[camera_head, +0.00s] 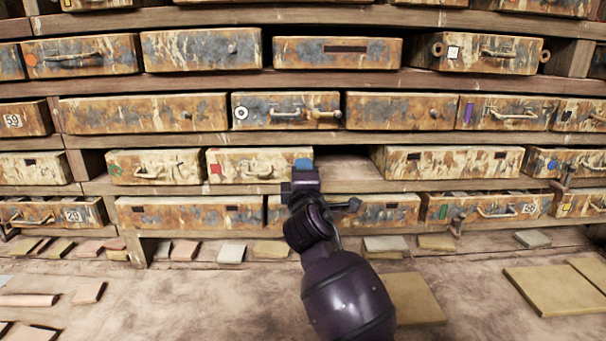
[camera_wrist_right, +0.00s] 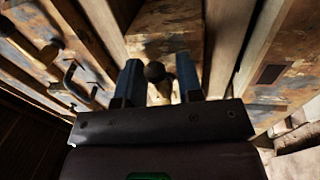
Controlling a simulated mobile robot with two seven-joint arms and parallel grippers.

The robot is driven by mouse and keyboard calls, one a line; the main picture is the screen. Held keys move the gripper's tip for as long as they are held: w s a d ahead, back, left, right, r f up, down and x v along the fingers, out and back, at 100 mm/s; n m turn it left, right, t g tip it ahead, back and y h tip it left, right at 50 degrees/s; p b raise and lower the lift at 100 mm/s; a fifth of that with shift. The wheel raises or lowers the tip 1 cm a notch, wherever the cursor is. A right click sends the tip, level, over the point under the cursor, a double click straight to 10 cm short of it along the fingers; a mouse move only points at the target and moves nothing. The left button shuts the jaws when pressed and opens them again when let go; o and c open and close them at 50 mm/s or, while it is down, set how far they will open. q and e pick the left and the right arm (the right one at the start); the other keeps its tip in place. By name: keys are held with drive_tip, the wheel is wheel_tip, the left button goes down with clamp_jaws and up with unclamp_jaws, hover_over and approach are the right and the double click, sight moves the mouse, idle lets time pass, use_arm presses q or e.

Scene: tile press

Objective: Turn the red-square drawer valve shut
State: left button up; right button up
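The red-square drawer (camera_head: 240,155) is in the third row of the rack in the head view, left of centre. In the right wrist view a dark round knob (camera_wrist_right: 154,71) shows between the two blue fingers of the right gripper (camera_wrist_right: 158,80). The fingers are apart with gaps on both sides of the knob. I cannot tell whether this knob belongs to the red-square valve. My left gripper is not in view.
An empty slot (camera_head: 348,174) lies right of the red-square drawer. Loose tiles lie on the surface below, including a large one (camera_head: 545,290) at right.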

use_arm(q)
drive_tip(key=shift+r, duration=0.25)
use_arm(e)
drive_tip(key=s+f, duration=0.2)
drive_tip(key=s, duration=0.8)
drive_tip(key=shift+s+d, duration=0.15)
drive_tip(key=shift+s, duration=0.15)
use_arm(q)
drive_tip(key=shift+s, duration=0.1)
